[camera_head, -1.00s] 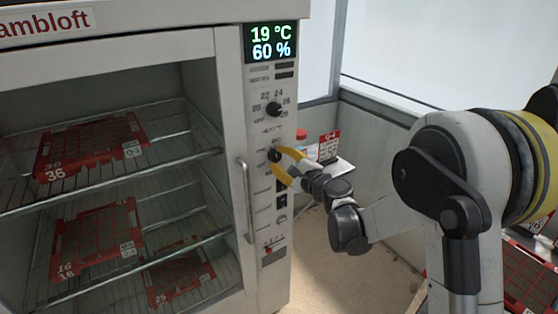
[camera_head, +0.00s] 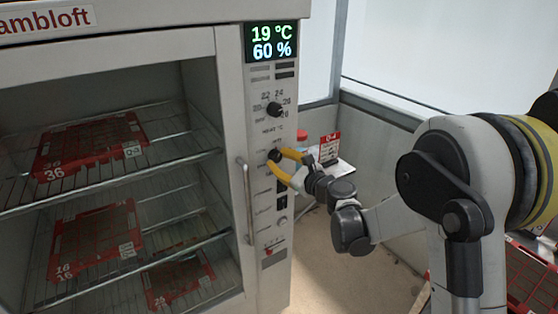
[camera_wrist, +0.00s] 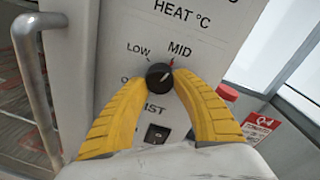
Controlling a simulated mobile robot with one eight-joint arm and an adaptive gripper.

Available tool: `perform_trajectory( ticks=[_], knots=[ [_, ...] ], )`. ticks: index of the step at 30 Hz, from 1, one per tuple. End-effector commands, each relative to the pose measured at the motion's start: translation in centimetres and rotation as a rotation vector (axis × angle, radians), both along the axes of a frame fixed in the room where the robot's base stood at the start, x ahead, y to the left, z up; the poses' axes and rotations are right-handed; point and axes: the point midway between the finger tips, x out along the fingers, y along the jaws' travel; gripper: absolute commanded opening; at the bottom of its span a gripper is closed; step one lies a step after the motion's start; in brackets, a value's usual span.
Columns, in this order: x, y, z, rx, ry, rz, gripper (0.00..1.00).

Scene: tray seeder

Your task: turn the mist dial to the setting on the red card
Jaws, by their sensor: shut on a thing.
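The mist dial is a round black knob (camera_wrist: 159,76) on the pale cabinet panel, with LOW and MID printed above it and MIST partly hidden below. A light line on the knob slants up and right, roughly toward a small red mark by MID. My gripper (camera_wrist: 161,80) has yellow fingers shut on the knob, one on each side. In the head view my gripper (camera_head: 280,158) reaches the same knob from the right.
The heat dial (camera_head: 274,109) sits above the mist dial, under a display (camera_head: 271,43) reading 19 °C and 60 %. A black rocker switch (camera_wrist: 157,133) is just below the knob. The cabinet's door handle (camera_head: 245,200) stands out left of the panel.

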Motion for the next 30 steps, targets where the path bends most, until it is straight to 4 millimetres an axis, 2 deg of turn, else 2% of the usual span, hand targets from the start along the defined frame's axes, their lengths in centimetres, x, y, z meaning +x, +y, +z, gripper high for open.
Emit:
perform_trajectory(
  ticks=[11, 12, 14, 24, 30],
  knots=[
    [0.1, -0.1, 0.0, 0.003, 0.001, -0.003, 0.02],
    [0.1, -0.1, 0.0, 0.003, 0.001, -0.003, 0.41],
    [0.1, -0.1, 0.0, 0.002, 0.002, -0.002, 0.57],
    [-0.2, -0.2, 0.0, 0.001, 0.001, -0.001, 0.57],
    [-2.5, -2.1, 0.1, 0.001, 0.001, -0.004, 0.57]
  ],
)
